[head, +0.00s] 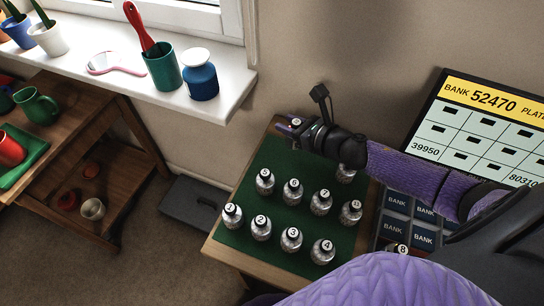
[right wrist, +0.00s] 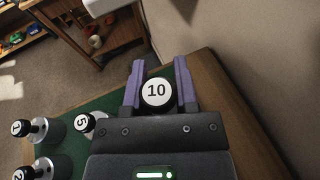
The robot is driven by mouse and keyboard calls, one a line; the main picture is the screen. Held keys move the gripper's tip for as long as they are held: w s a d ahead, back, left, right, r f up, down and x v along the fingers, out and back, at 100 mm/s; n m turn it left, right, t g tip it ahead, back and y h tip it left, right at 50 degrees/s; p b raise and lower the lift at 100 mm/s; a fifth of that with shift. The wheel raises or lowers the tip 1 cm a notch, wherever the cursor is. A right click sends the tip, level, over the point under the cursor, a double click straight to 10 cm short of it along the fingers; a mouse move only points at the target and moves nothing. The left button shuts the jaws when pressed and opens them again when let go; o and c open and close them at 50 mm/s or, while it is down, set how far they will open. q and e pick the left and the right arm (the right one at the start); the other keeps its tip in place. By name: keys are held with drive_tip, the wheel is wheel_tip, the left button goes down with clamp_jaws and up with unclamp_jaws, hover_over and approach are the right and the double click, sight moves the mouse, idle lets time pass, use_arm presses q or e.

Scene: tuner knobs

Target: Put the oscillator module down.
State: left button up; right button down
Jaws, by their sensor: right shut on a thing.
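My right gripper (head: 293,126) is over the far-left corner of the green mat (head: 262,258) in the head view. It is shut on a module with a round white cap marked 10, seen between the two purple fingers in the right wrist view (right wrist: 156,93). The held module's cap also shows in the head view (head: 296,121); its body is mostly hidden. I cannot tell whether it touches the mat. Several silver modules with numbered caps stand in rows on the mat, among them 2 (head: 261,229) and 4 (head: 322,252). My left gripper is not in view.
Another module (head: 346,173) stands partly under my right forearm. A tray of BANK cards (head: 396,202) lies right of the mat, with a cap marked 8 near it. A BANK display board (head: 480,130) leans at the wall. The windowsill (head: 225,105) is beyond the table's left.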

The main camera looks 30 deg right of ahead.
wheel_tip(320, 180, down, 7)
drive_tip(key=b, duration=0.3)
drive_tip(key=shift+s, duration=0.15)
drive_tip(key=shift+r, duration=0.1)
drive_tip(key=shift+c, duration=1.9)
unclamp_jaws()
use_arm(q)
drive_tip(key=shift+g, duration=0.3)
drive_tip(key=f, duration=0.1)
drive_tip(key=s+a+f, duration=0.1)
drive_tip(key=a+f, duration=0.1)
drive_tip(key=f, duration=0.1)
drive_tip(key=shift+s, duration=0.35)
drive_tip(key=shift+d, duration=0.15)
